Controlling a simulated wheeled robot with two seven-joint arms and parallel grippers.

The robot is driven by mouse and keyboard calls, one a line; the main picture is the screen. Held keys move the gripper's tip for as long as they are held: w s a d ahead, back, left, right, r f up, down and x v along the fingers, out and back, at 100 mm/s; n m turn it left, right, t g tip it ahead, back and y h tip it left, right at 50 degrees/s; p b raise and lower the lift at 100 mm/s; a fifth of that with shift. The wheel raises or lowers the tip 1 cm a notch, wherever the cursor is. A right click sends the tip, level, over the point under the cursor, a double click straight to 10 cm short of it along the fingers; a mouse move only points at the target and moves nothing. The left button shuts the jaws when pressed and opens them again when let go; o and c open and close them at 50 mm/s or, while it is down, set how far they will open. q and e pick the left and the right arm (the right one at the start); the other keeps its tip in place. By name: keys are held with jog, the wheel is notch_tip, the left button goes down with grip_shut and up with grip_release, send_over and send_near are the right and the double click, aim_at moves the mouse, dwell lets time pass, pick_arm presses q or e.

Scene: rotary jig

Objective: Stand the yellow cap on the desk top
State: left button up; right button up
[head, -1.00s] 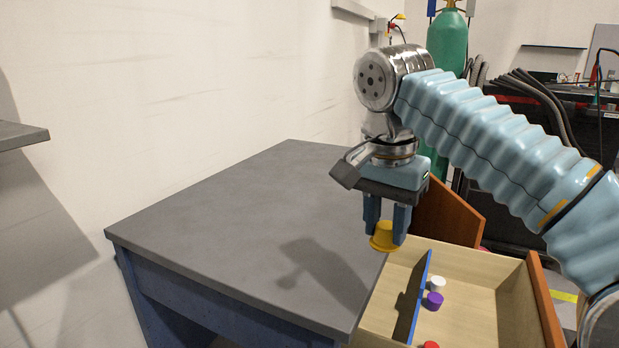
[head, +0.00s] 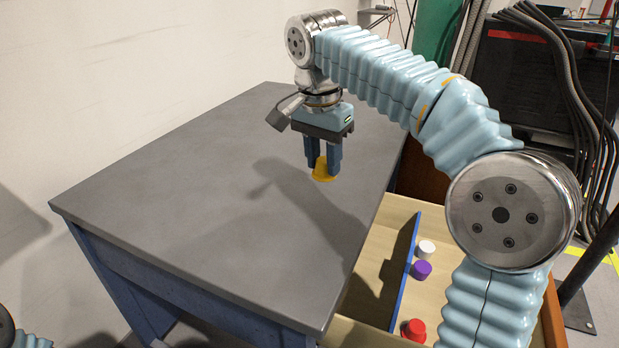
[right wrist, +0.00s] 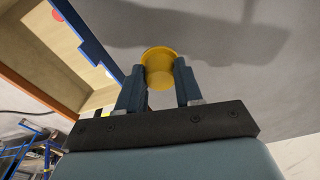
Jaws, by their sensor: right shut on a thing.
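The yellow cap (head: 321,169) is between the fingers of my right gripper (head: 322,165), above the desk top. In the right wrist view the cap (right wrist: 159,68) sits upright between both fingertips, wider end outward, and the right gripper (right wrist: 160,85) is shut on it. The grey desk top (head: 200,180) lies below, and the arm's shadow falls on it to the left of the gripper. Whether the cap touches the surface is hard to tell, but it looks held above it. My left gripper is not in view.
An open wooden drawer (head: 375,225) with a blue divider (head: 406,270) stands right of the desk. It holds a white cap (head: 426,249), a purple cap (head: 422,270) and a red cap (head: 414,330). The desk top is otherwise clear.

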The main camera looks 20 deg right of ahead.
jog(key=w+f, duration=0.2)
jog(key=f, duration=0.1)
jog(key=shift+w+a+f, duration=0.3)
jog(key=shift+w+a, duration=0.05)
jog(key=shift+a, duration=0.05)
jog(key=shift+w+a+f+b, duration=0.1)
jog(key=shift+w+f+b, duration=0.1)
jog(key=shift+f, duration=0.75)
jog(key=shift+w+f+b, duration=0.1)
jog(key=shift+f+b, duration=0.1)
jog(key=shift+f, duration=0.7)
jog(key=shift+f, duration=0.1)
jog(key=o, duration=1)
notch_tip(320, 180, up, 12)
jog(key=a+p, duration=0.1)
jog(key=p, duration=0.2)
jog(key=shift+s, duration=0.4)
jog(key=shift+a, duration=0.1)
